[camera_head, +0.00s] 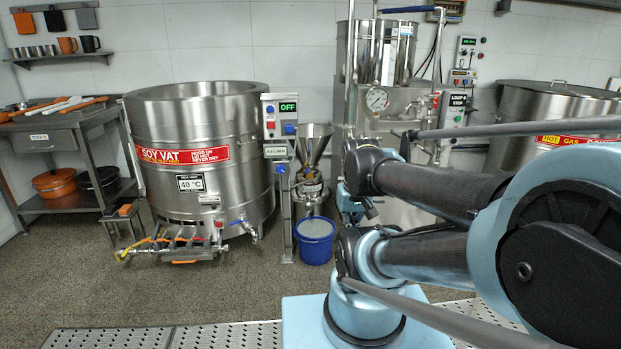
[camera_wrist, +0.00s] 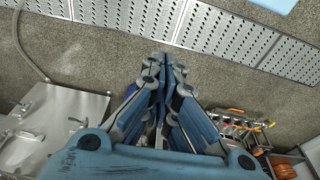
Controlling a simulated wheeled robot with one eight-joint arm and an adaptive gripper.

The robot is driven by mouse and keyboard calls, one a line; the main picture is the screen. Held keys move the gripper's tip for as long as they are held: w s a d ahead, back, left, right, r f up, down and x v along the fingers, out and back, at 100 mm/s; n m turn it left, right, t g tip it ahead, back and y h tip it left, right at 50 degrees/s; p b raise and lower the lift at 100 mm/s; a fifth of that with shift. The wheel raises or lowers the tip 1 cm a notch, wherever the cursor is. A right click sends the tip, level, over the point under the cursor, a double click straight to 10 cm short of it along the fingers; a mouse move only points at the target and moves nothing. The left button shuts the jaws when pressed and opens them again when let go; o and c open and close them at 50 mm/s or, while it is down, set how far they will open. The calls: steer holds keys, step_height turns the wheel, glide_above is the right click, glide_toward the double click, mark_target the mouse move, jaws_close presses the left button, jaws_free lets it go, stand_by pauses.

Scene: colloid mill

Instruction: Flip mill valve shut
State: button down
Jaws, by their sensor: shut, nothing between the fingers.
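The colloid mill (camera_head: 309,189) stands against the back wall, between the soy vat and the steel tank unit. A steel hopper funnel (camera_head: 315,140) sits on top of it. A blue bucket (camera_head: 316,250) with pale contents stands in front of its base. The mill's valve is too small to make out, and I cannot tell its position. My gripper (camera_wrist: 163,62) is shut and empty in the wrist view, pointing over the bare floor toward the grating. In the head view I cannot clearly make out its fingers.
The soy vat (camera_head: 183,120) stands left, with a burner frame and yellow valve at its foot. A control post (camera_head: 287,205) stands just left of the mill. The steel tank unit (camera_head: 405,105) is right, partly behind my arm. Open floor (camera_head: 150,295) lies in front.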

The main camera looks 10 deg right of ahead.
steer(key=w+a+r+m+t+y, duration=0.1)
steer(key=w+a+r, duration=0.2)
steer(key=w, duration=0.5)
steer(key=w+a+r+t+y, duration=0.15)
steer(key=w+r, duration=0.25)
steer(key=w, duration=0.5)
steer(key=w+a+r+m+t+y, duration=0.1)
steer(key=w+a+r+y, duration=0.15)
steer(key=w, duration=0.55)
steer(key=w+a+m+t+y, duration=0.2)
steer(key=w+m+t, duration=0.15)
steer(key=w, duration=2.35)
steer(key=w+d+f+m+t, duration=0.25)
steer(key=w+f, duration=0.35)
steer(key=w, duration=0.3)
steer(key=w+d+f+m+t, duration=0.25)
steer(key=w+f, duration=0.25)
steer(key=w, duration=0.4)
steer(key=w+d+f+m+t+h, duration=0.1)
steer(key=w+d+f+m, duration=0.1)
steer(key=f, duration=0.7)
steer(key=w+d+f+m+t+h, duration=0.2)
steer(key=d+f, duration=0.3)
steer(key=f, duration=0.5)
steer(key=shift+w+m, duration=0.55)
steer(key=shift+w, duration=0.3)
